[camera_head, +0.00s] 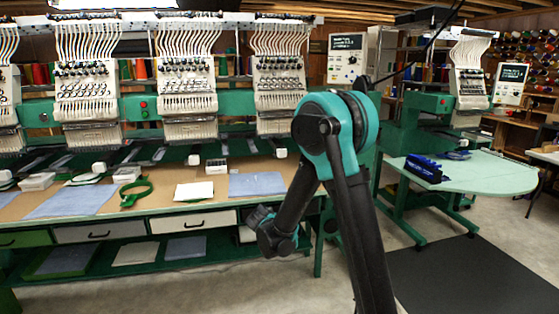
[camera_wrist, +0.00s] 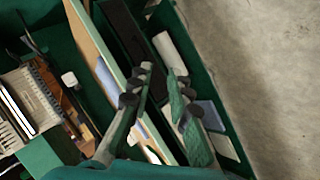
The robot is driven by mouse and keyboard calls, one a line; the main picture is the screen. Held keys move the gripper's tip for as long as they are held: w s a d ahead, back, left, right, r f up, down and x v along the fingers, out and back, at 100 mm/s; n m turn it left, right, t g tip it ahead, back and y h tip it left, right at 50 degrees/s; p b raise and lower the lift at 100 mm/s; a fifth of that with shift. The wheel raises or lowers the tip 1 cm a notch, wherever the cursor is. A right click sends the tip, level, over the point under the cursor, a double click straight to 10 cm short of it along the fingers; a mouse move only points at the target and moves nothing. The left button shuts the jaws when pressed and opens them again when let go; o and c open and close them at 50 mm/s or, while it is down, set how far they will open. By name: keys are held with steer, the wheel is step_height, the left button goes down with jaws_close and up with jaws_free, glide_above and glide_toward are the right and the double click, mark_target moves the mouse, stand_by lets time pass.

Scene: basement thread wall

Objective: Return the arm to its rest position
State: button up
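My arm (camera_head: 350,170), teal and black, rises from the bottom of the head view, bends at a teal joint and folds down to the left. My gripper (camera_head: 262,218) is at its lower end, in front of the table's front edge and lower shelf, seen small and dark. In the wrist view my gripper (camera_wrist: 161,78) shows two dark fingers apart, with nothing held between them. The table edge and shelf lie beyond the fingers.
A long embroidery machine table (camera_head: 150,195) stands at the left, with blue cloths, a green hoop (camera_head: 135,192) and drawers (camera_head: 193,221). At the right is a pale green table (camera_head: 480,173) with a blue object (camera_head: 424,168). The concrete floor (camera_head: 210,290) in front is clear beside a dark mat (camera_head: 465,275).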

steer(key=s+d+r+m+g, duration=0.2)
steer(key=s+d+m+g, duration=0.3)
steer(key=s+d, duration=1.15)
steer(key=s+d+f+m+y, duration=0.1)
steer(key=s+d+m, duration=0.1)
steer(key=s, duration=0.6)
steer(key=s+d+f+m+y, duration=0.1)
steer(key=s+d+m, duration=0.1)
steer(key=s, duration=0.6)
steer(key=shift+s+f+m+g, duration=0.2)
steer(key=shift+f+m+g, duration=0.2)
steer(key=shift+m, duration=0.2)
